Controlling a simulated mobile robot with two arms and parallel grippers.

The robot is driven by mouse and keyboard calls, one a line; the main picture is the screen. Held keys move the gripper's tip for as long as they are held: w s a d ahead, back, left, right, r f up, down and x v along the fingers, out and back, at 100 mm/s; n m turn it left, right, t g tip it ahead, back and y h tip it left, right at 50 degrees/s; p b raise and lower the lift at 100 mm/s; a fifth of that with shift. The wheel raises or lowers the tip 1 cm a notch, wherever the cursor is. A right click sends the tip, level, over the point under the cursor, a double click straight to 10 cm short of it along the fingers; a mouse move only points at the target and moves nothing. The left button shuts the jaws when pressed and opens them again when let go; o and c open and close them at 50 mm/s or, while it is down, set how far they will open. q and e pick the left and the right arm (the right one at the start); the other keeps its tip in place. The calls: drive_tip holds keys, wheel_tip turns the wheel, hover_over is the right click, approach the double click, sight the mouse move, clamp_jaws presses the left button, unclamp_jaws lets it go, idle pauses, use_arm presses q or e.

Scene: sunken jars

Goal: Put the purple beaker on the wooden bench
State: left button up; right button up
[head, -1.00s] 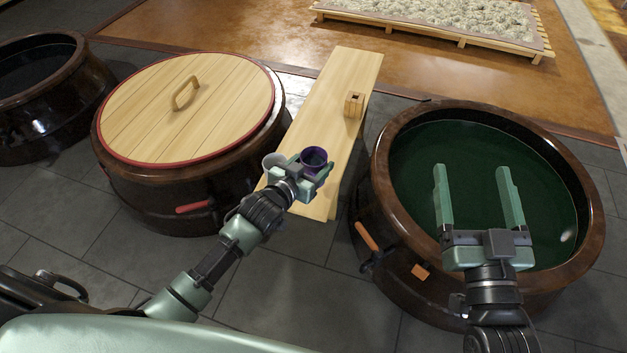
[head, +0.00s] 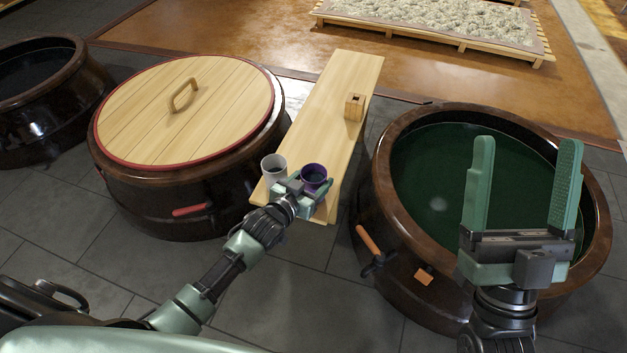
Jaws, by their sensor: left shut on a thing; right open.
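The purple beaker (head: 314,173) is upright at the near end of the wooden bench (head: 336,105). My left gripper (head: 309,184) is shut on it. The beaker overlaps the bench top in the head view; its base is hidden by the gripper, so I cannot tell whether it touches the bench. My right gripper (head: 522,190) is open and empty, above the jar of dark green liquid at the right.
A small wooden box (head: 354,107) is further back on the bench. A lidded jar (head: 185,112) is left of the bench, an open jar (head: 384,205) right of it.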

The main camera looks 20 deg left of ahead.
idle(0.3)
use_arm(q)
drive_tip(key=o, duration=1.8)
drive_tip(key=shift+f, duration=0.1)
